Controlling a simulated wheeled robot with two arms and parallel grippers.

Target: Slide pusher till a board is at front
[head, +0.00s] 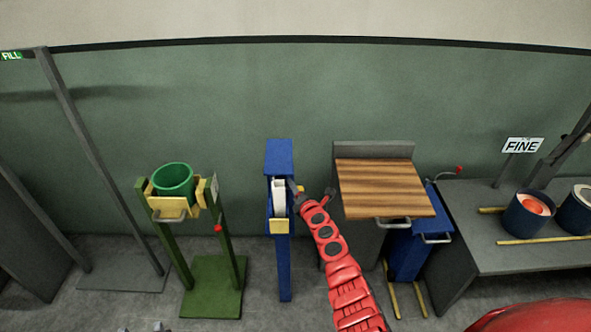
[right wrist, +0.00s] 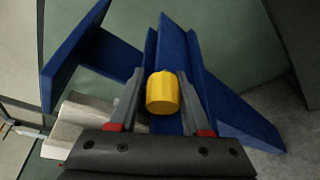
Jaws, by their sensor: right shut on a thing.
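A narrow blue stand (head: 283,262) stands upright in the middle of the head view, with a channel in its top. White pieces, perhaps boards, (head: 279,200) show in the channel, behind a yellow plate (head: 279,227) at its front end. In the right wrist view, a yellow knob (right wrist: 162,93), apparently the pusher's, sits between the fingers of my right gripper (right wrist: 163,108), with the blue stand (right wrist: 235,105) behind. My right gripper (head: 299,194) is shut on that knob at the channel's right side. Small grey tips at the bottom edge may be my left gripper (head: 143,328).
A green stand (head: 238,262) with a green bucket (head: 174,183) is to the left. A striped wooden top (head: 385,187) is close on the right. A grey table (head: 488,245) farther right bears round containers (head: 527,216). Grey floor lies in front.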

